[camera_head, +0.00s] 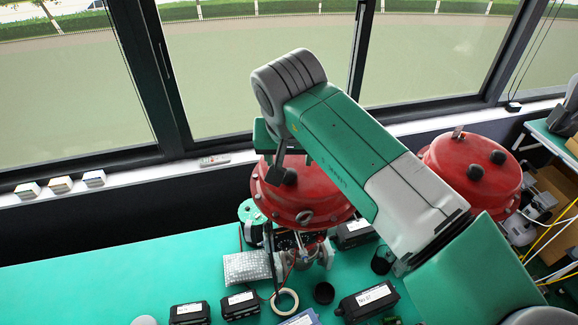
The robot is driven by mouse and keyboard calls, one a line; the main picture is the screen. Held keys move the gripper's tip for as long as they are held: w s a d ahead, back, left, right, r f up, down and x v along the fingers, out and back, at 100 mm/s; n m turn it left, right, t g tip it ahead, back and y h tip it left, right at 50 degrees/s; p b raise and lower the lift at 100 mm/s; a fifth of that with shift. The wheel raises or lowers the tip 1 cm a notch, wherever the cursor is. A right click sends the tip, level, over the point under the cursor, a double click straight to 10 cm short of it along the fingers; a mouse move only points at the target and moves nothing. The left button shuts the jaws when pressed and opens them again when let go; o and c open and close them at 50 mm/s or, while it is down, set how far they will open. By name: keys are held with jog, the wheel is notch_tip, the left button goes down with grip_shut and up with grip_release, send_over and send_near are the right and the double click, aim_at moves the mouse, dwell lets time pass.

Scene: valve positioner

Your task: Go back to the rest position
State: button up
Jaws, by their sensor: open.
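My arm reaches from the lower right up to the middle of the head view and bends down at its grey end joint. My gripper (277,170) hangs below that joint, small and dark, in front of the red dome of a valve actuator (312,192). It looks open and holds nothing that I can see. Whether it touches the dome cannot be told from this view. A green-rimmed positioner unit (248,211) with wiring sits at the left side of the valve, below my gripper.
The green bench (120,275) is clear at the left. Black labelled boxes (368,301), a tape ring (286,302) and a silvery packet (247,267) lie at the front. A second red valve dome (473,173) stands at the right. Windows and a sill (140,178) run behind.

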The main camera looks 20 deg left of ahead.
jog(key=shift+s+r, duration=0.15)
jog(key=shift+r, duration=0.2)
